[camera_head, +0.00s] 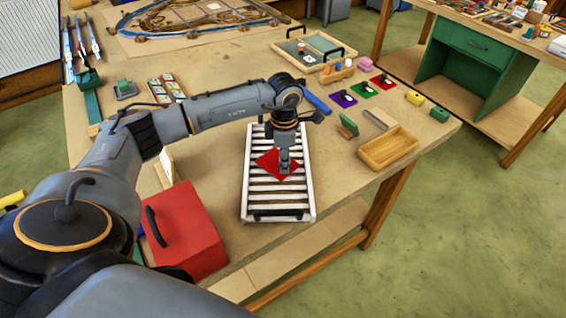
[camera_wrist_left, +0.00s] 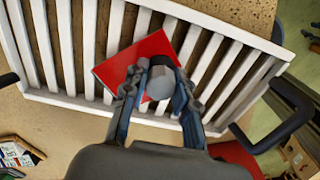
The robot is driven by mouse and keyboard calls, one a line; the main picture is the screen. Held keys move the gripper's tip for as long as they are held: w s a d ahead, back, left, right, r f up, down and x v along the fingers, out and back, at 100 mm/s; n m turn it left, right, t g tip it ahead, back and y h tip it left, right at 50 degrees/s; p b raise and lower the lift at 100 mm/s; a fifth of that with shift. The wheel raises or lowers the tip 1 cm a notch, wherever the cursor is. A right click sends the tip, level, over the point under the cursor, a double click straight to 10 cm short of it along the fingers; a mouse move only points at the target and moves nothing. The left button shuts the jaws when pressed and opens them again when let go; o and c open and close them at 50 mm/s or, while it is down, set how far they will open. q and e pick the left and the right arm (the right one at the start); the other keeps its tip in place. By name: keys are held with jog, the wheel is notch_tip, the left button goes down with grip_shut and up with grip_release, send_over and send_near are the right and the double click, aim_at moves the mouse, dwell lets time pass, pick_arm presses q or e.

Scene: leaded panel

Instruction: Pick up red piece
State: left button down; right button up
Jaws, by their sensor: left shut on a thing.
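The red piece (camera_head: 268,163) is a flat diamond-shaped plate over a white slatted rack (camera_head: 249,190). My left gripper (camera_head: 284,168) points down over it. In the left wrist view the red piece (camera_wrist_left: 118,72) lies across the slats beneath my left gripper (camera_wrist_left: 160,82). The fingers are shut on a grey cylindrical knob (camera_wrist_left: 160,80) that stands on the red piece. I cannot tell whether the piece touches the slats or is slightly above them. My right gripper is not in view.
A red toolbox (camera_head: 190,235) stands left of the rack. To the right are a wooden tray (camera_head: 388,150), a green block (camera_head: 348,126) and small purple, green and red plates with knobs. The rack has black handles. A framed leaded panel (camera_head: 200,18) lies at the back.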

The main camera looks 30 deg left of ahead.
pick_arm(q)
notch_tip(320, 180, up, 2)
jog(key=shift+w+r+b, duration=0.1)
jog(key=shift+b, duration=0.8)
jog(key=s+a+r+b, duration=0.4)
jog(key=s+a+r, duration=0.3)
jog(key=s+r, duration=0.3)
jog(key=shift+s+a+b, duration=0.25)
jog(key=shift+s+b, duration=0.1)
jog(key=shift+s, duration=0.7)
